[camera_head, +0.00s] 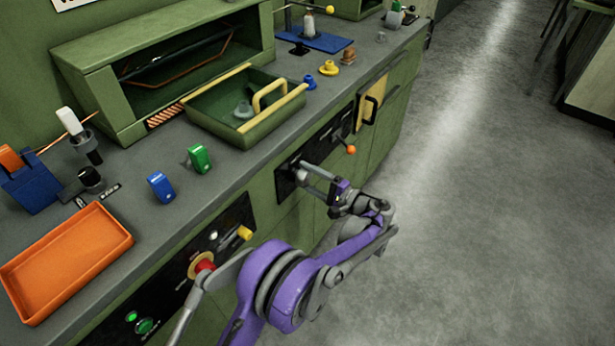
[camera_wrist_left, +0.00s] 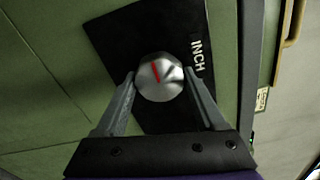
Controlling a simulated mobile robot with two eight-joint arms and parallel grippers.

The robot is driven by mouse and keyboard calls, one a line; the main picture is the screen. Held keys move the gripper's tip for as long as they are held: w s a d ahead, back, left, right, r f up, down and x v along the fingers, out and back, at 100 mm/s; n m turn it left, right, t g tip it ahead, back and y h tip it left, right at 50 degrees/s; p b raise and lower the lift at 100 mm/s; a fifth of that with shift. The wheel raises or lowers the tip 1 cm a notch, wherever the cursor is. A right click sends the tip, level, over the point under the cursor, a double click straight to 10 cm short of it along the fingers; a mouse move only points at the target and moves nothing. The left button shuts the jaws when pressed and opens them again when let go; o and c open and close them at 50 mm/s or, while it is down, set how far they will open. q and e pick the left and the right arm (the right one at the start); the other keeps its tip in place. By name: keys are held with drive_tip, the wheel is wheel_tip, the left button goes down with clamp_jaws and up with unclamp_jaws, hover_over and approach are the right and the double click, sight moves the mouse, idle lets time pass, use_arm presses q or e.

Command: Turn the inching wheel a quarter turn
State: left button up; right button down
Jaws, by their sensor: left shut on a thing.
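The inching wheel (camera_wrist_left: 160,77) is a silver knob with a red mark, on a black plate (camera_wrist_left: 180,30) lettered INCH. In the left wrist view the red mark points up and slightly left. My left gripper (camera_wrist_left: 160,85) is shut on the wheel, one finger on each side of it. In the head view my left gripper (camera_head: 308,174) reaches the black plate on the green cabinet front, and the wheel is mostly hidden by the fingers. My right gripper is not in view.
A red button (camera_head: 204,264) and a yellow knob (camera_head: 244,233) are on the nearer panel. The counter holds an orange tray (camera_head: 68,262) and a green tray (camera_head: 245,105).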

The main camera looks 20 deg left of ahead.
use_arm(q)
drive_tip(key=shift+m, duration=0.4)
drive_tip(key=o, duration=1.4)
drive_tip(key=shift+c, duration=0.2)
drive_tip(key=shift+d, duration=0.1)
drive_tip(key=p+v, duration=0.1)
drive_tip(key=v, duration=0.9)
drive_tip(key=shift+s+d, duration=0.2)
drive_tip(key=shift+d, duration=0.1)
